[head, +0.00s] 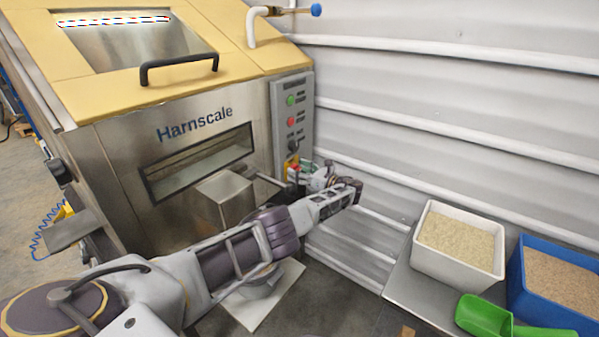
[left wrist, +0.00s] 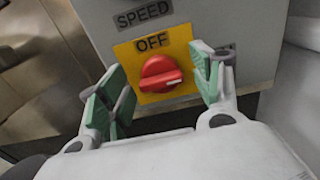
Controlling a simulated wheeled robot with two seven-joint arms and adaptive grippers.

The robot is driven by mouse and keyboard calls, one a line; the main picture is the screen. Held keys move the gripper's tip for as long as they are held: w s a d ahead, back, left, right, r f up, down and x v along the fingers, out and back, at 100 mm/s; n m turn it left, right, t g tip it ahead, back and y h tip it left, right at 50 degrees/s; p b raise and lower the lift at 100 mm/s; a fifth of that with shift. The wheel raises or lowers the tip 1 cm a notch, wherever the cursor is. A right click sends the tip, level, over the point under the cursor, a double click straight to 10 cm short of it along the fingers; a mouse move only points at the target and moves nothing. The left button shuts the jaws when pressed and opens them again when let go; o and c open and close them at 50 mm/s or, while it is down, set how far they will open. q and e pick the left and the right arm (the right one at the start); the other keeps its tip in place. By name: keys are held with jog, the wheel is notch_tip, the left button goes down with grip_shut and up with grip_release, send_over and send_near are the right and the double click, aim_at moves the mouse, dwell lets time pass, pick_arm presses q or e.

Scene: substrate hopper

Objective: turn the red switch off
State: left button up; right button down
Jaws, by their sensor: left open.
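The red switch (left wrist: 158,72) is a round knob on a yellow plate (left wrist: 181,38) at the bottom of the grey control panel (head: 291,118). In the left wrist view its white mark points right, toward a label partly hidden by a finger; the OFF label is above the knob. My left gripper (left wrist: 160,66) is open, its green-padded fingers on either side of the knob, with gaps showing between pads and knob. In the head view the left gripper (head: 303,172) is at the panel's lower end and hides most of the switch.
The steel Harnscale hopper (head: 115,150) stands left of the panel. A ribbed wall (head: 430,90) runs behind. At right are a white bin (head: 428,262), a blue bin (head: 540,312) and a green scoop (head: 484,315).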

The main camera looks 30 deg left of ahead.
pick_arm(q)
jog(key=c, duration=0.9)
jog(key=shift+c, duration=0.7)
pick_arm(e)
jog(key=shift+w+r, duration=0.15)
jog(key=shift+w, duration=0.2)
